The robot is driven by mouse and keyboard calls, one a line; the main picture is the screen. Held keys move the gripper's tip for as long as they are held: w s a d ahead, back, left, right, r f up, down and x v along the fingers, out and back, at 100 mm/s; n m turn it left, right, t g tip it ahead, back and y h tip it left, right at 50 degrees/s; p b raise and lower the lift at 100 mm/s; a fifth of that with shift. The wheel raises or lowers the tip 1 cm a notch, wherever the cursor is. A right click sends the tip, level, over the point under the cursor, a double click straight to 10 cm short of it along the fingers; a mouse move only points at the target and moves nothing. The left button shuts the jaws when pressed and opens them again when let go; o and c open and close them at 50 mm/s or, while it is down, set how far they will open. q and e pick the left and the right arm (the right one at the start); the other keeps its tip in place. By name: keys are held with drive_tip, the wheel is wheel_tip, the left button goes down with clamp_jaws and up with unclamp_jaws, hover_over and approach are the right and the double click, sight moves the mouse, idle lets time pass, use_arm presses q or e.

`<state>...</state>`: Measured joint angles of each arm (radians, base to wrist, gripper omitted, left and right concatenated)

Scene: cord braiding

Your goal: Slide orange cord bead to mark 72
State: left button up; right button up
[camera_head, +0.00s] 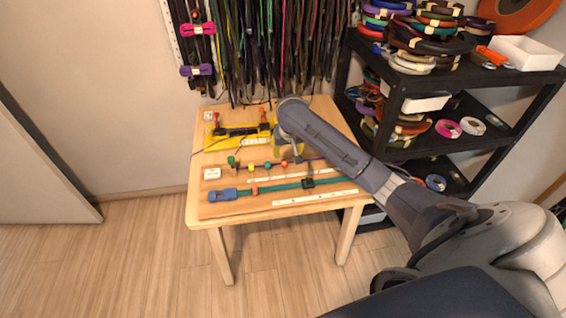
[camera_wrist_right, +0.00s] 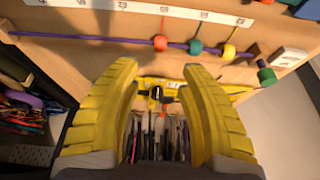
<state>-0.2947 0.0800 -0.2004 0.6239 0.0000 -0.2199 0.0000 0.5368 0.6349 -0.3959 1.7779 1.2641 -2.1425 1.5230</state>
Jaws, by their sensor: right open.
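A thin purple cord (camera_wrist_right: 95,39) runs across the table and carries an orange bead (camera_head: 284,165), a green bead (camera_head: 268,166) and a yellow bead (camera_head: 250,167). A green end piece (camera_head: 231,161) sits at its left end in the head view. In the wrist view, the orange bead (camera_wrist_right: 160,43) is beside the green bead (camera_wrist_right: 196,46). A white scale strip (camera_wrist_right: 190,13) lies alongside the cord; its numbers are too small to read surely. My right gripper (camera_wrist_right: 160,68) is open and empty, with its yellow fingers close to the orange bead. My left gripper is out of view.
A teal strap (camera_head: 285,186) with a blue buckle (camera_head: 222,194) and a black slider lies nearer the table's front edge. A yellow fixture (camera_head: 225,138) stands behind the cord. A black shelf (camera_head: 500,130) stands to the right. Hanging cords line the back wall.

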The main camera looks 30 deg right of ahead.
sight(284, 161)
drive_tip(key=x, duration=1.1)
drive_tip(key=shift+w+f, duration=0.15)
drive_tip(key=shift+w, duration=0.05)
clamp_jaws()
idle(0.4)
